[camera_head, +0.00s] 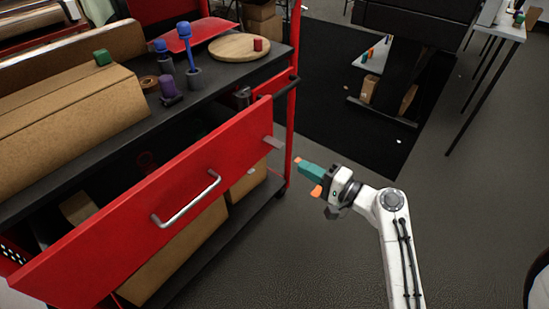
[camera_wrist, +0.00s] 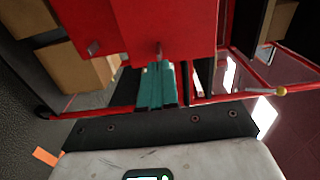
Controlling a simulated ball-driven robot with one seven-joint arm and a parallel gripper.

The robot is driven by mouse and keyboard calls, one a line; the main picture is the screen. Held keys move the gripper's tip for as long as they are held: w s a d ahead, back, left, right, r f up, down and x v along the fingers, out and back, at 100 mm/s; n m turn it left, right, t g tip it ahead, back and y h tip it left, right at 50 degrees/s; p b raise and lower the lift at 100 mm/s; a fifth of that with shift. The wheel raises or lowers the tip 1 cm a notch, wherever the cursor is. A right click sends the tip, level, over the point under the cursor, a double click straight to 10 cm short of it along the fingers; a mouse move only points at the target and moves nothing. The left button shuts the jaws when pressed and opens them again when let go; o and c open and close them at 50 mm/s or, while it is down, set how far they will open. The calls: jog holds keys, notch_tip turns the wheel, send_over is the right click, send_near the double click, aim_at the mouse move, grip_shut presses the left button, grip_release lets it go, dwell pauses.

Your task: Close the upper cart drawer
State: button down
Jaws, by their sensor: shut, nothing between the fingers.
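The upper drawer of the cart stands open; its red front (camera_head: 125,225) juts out from under the dark top and is angled across the picture. A silver bar handle (camera_head: 187,200) is on its face. My gripper (camera_head: 303,166), with teal fingers, is to the right of the drawer front's right end, apart from the handle. Its fingers are together and empty. In the wrist view the teal fingers (camera_wrist: 155,86) point towards a red panel (camera_wrist: 140,28), likely the drawer front; whether they touch it I cannot tell.
The cart's dark top (camera_head: 215,83) holds a cardboard box (camera_head: 75,115), a round wooden board (camera_head: 237,47), a purple bottle (camera_head: 170,88) and blue-topped items. Cardboard boxes sit on the lower shelf. Grey floor (camera_head: 475,220) is clear to the right; a table (camera_head: 500,30) stands behind.

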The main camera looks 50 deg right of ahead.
aim_at(258, 141)
jog(key=w, duration=1.3)
jog(key=shift+w, duration=0.4)
jog(key=w+b, duration=0.2)
jog(key=w, duration=1)
jog(key=shift+w, duration=0.7)
jog(key=shift+w+r, duration=0.1)
jog(key=shift+r, duration=0.15)
jog(key=shift+a, duration=0.1)
